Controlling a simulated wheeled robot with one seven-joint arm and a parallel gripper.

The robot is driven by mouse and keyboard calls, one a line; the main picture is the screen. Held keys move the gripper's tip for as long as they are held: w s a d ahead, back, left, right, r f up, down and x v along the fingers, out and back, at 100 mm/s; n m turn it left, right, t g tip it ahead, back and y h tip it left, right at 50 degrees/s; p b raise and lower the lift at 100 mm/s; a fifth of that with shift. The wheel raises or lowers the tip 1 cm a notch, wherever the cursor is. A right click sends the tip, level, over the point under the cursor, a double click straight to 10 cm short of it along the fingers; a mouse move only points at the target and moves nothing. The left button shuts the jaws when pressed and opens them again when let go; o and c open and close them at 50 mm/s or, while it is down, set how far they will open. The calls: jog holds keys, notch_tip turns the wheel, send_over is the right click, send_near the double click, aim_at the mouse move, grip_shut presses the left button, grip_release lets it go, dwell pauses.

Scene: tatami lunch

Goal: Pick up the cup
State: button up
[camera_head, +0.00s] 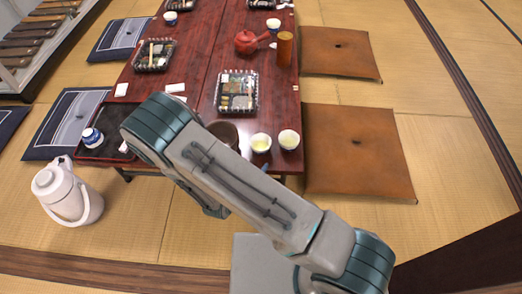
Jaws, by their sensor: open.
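Several cups show, and the frame does not single one out. Two pale cups with greenish tea, the left one (261,143) and the right one (289,140), stand side by side near the table's front right corner. A blue-and-white cup (92,138) is at the front left, on a dark tray (104,152). Two more small cups, one far left (171,18) and one far right (273,24), stand toward the back. My arm crosses the foreground and bends down at the table's front edge. My gripper cannot be made out; my arm hides that area.
The red-brown table (196,72) carries food trays (236,110), a red teapot (246,42) and a wooden cylinder (284,48). A dark round bowl (229,128) is partly behind my arm. A white vacuum jug (62,192) stands on the tatami. Brown cushions (365,165) lie right.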

aim_at(258, 151)
jog(key=b+x, duration=0.2)
jog(key=x, duration=0.6)
jog(key=shift+w+f, duration=0.15)
jog(key=shift+f, duration=0.15)
jog(key=b+x, duration=0.1)
jog(key=x, duration=0.1)
jog(key=b+x, duration=0.1)
jog(key=x, duration=0.1)
jog(key=shift+w+f, duration=0.3)
jog(key=shift+f, duration=0.2)
jog(key=shift+w, duration=0.2)
jog(key=c, duration=1.1)
